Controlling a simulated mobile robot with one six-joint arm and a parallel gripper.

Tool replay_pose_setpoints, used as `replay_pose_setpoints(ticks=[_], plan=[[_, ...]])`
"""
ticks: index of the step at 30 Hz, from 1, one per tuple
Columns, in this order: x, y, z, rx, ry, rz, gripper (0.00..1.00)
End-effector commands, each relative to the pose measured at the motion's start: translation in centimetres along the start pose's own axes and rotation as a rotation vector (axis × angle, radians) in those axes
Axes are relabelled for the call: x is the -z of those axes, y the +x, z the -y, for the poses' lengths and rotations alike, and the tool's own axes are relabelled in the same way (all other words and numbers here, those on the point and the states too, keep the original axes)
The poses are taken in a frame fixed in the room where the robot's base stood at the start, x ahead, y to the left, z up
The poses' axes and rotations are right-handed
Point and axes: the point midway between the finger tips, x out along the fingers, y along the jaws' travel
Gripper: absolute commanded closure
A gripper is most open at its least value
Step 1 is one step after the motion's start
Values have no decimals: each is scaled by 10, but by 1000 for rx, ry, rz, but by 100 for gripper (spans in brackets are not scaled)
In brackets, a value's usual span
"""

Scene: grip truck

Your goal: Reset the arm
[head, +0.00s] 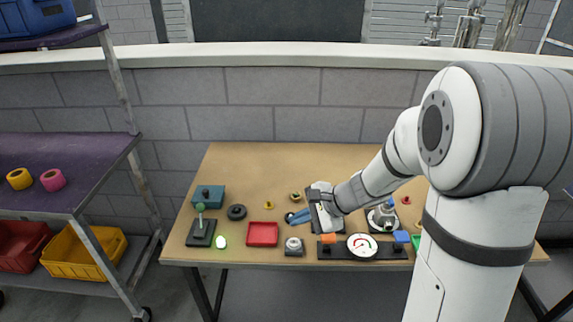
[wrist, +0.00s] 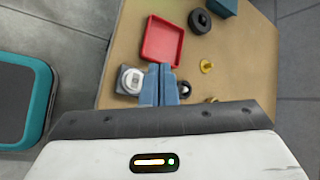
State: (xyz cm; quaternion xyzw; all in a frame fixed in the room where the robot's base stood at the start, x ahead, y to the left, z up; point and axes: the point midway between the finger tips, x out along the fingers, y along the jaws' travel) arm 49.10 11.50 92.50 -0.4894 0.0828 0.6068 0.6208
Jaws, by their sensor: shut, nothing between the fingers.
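My gripper (head: 290,219) has blue fingers and reaches over the wooden table (head: 250,170), just right of the red tray (head: 262,234). In the wrist view my gripper (wrist: 159,70) has its two blue fingers together, with nothing between them. The red tray (wrist: 162,40) lies past the fingertips in that view. A grey device with a round top (head: 293,246) stands below the fingers in the head view, and it shows left of the fingers in the wrist view (wrist: 131,80).
A teal box (head: 208,195), a black ring (head: 236,212), a joystick block (head: 201,232) and a gauge panel (head: 362,246) stand on the table. A shelf (head: 60,165) with tape rolls and bins stands at the left. Bare tabletop lies at the back.

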Motion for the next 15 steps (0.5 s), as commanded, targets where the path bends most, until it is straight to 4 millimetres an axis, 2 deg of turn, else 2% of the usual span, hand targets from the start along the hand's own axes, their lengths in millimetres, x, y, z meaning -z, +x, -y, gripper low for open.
replay_pose_setpoints(ticks=[3, 5, 8, 12, 15], plan=[[-1, -1, 0, -2, -7, -1, 100], [-10, -10, -4, -25, -65, -7, 100], [-29, -32, -19, -95, -219, -30, 100], [-54, -74, -51, -240, -504, -91, 100], [-63, -106, -75, -353, -702, -150, 100]])
